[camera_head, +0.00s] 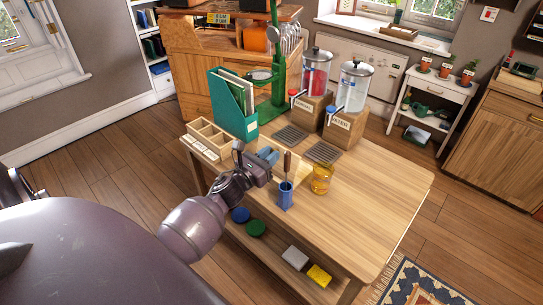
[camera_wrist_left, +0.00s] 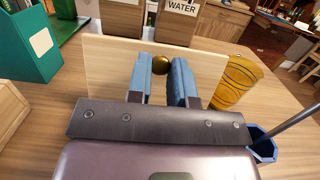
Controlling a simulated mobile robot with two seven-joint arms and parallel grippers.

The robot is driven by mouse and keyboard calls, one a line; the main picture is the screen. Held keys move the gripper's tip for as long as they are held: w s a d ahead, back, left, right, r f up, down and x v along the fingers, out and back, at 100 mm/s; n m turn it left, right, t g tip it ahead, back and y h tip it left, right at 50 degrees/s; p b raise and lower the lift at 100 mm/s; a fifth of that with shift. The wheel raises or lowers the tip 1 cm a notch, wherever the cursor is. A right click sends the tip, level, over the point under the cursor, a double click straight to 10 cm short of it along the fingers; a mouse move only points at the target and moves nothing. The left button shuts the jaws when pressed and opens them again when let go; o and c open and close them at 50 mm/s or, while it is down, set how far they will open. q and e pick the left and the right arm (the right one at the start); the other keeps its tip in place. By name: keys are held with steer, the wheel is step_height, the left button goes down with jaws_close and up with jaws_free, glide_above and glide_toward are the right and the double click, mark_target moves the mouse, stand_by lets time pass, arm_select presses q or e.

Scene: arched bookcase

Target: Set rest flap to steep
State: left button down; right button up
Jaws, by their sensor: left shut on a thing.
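The rest flap is a pale wooden panel (camera_wrist_left: 105,65) in the left wrist view, standing raised in front of the fingers. Its small brass knob (camera_wrist_left: 160,66) sits between the blue fingertips. My left gripper (camera_wrist_left: 161,75) is shut on this knob. In the head view my left gripper (camera_head: 268,155) is over the table and covers much of the flap (camera_head: 293,172); the knob is hidden there. The flap's exact angle and its support cannot be made out. My right gripper is not in view.
A blue cup (camera_head: 286,195) with a handled tool and an amber glass (camera_head: 321,179) stand close right of the gripper. A green file holder (camera_head: 233,103) and a wooden divided box (camera_head: 206,140) stand left. Two drink dispensers (camera_head: 316,72) stand behind. The table's right front is clear.

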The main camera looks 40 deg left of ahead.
arm_select(q)
steer(key=c, duration=1)
jaws_free()
steer(key=s, duration=0.3)
steer(key=s+f, duration=0.1)
steer(key=s, duration=0.6)
steer(key=shift+s+a+f, duration=0.2)
steer(key=shift+s+a, duration=0.2)
